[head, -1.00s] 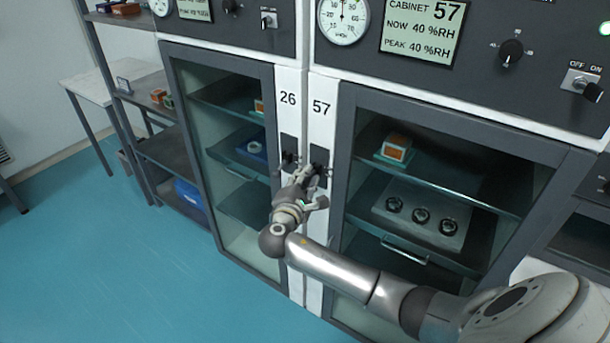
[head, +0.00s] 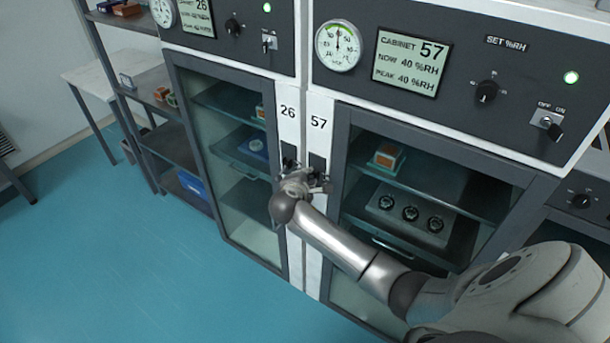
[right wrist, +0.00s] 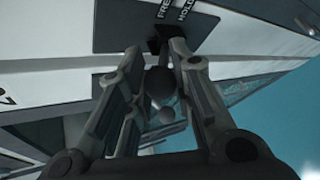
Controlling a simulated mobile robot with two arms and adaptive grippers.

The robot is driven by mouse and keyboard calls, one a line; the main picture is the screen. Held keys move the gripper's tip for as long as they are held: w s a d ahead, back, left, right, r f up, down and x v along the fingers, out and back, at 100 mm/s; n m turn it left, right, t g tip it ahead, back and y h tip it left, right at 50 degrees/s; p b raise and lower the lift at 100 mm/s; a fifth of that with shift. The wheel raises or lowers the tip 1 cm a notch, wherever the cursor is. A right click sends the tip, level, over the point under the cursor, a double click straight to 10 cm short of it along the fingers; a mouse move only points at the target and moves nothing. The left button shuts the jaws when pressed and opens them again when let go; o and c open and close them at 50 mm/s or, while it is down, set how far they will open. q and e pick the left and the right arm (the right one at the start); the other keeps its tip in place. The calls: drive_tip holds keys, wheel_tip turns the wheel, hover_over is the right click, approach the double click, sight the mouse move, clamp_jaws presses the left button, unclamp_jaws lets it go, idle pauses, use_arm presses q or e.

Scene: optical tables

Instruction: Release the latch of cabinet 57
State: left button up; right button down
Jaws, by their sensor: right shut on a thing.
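Cabinet 57 (head: 319,123) has a glass door with a dark frame (head: 338,150) and stands in the middle of the head view. Its dark latch plate (head: 317,163) is on the white post left of the door, and it also shows in the right wrist view (right wrist: 135,32) with FREE and HOLD lettering. My right gripper (head: 314,181) is at this plate. In the right wrist view my right gripper (right wrist: 158,50) is shut on the dark latch handle (right wrist: 160,85), whose rounded end shows between the fingers. The handle's exact angle is hard to tell. My left gripper is out of view.
Cabinet 26 (head: 287,111) stands close on the left, with its own latch plate (head: 289,153) right beside my gripper. A control panel (head: 455,85) with a dial and display is above the door. Shelving (head: 165,147) stands at far left. The blue floor (head: 150,270) is clear.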

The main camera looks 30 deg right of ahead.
idle(0.3)
drive_tip(key=c, duration=1.2)
unclamp_jaws()
drive_tip(key=shift+c, duration=0.2)
drive_tip(key=v, duration=1.2)
